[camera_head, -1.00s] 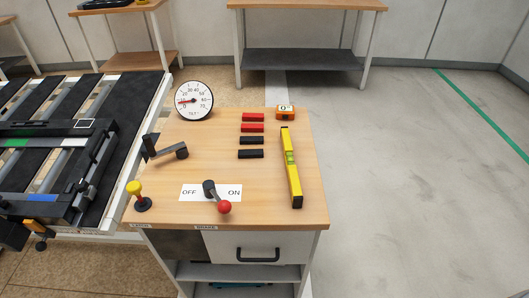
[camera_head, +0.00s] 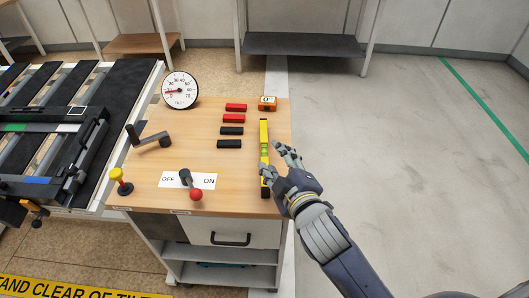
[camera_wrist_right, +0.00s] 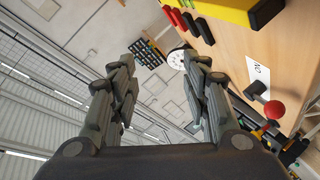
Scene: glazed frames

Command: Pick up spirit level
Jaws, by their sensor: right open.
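The yellow spirit level (camera_head: 264,140) with black ends lies lengthwise along the right side of the wooden worktop. Its near part is partly covered by my right gripper in the head view. In the right wrist view the level (camera_wrist_right: 228,8) shows at the top edge, outside the fingers. My right gripper (camera_head: 281,158) is open at the level's right side, beside its near half; I cannot tell whether it touches. In the wrist view the spread fingers (camera_wrist_right: 160,90) have nothing between them. My left gripper is not in view.
On the worktop (camera_head: 240,185) stand a dial gauge (camera_head: 180,90), red blocks (camera_head: 234,118), black blocks (camera_head: 230,144), an orange device (camera_head: 268,103), a red-knobbed lever (camera_head: 194,190), a crank (camera_head: 150,137) and a yellow-topped knob (camera_head: 121,180). Open floor (camera_head: 400,150) lies to the right.

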